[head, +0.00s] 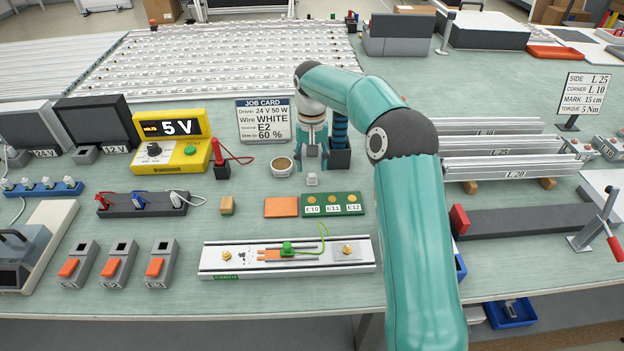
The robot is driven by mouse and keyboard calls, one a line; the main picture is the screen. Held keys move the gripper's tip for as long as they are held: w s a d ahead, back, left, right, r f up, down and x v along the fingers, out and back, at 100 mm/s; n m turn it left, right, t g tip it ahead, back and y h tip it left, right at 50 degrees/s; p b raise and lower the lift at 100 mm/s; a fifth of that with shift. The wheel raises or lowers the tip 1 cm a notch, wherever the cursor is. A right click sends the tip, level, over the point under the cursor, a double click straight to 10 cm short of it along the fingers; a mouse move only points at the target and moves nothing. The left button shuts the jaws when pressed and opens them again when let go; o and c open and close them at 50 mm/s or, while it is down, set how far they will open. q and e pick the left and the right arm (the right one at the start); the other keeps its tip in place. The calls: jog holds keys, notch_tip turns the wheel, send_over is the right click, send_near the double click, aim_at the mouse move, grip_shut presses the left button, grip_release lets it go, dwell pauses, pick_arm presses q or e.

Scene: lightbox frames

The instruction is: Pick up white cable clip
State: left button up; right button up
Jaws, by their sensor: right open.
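A small pale block (312,179), which looks like the white cable clip, sits on the green bench top near the middle. My right gripper (312,165) points down just above and behind it, with its fingers apart. Whether the fingertips touch the clip I cannot tell at this size. Nothing shows held between the fingers. My left gripper is not in view.
A brown-filled cup (282,166) stands close left of the gripper, and a dark holder (340,157) close right. The job card (263,121) stands behind left. In front lie an orange pad (281,207), a green labelled board (333,204) and a long rail (225,269).

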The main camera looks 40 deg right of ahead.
aim_at(312, 175)
notch_tip(312, 175, down, 4)
jog(key=shift+f, duration=0.2)
jog(key=shift+c, duration=0.2)
jog(key=c, duration=0.8)
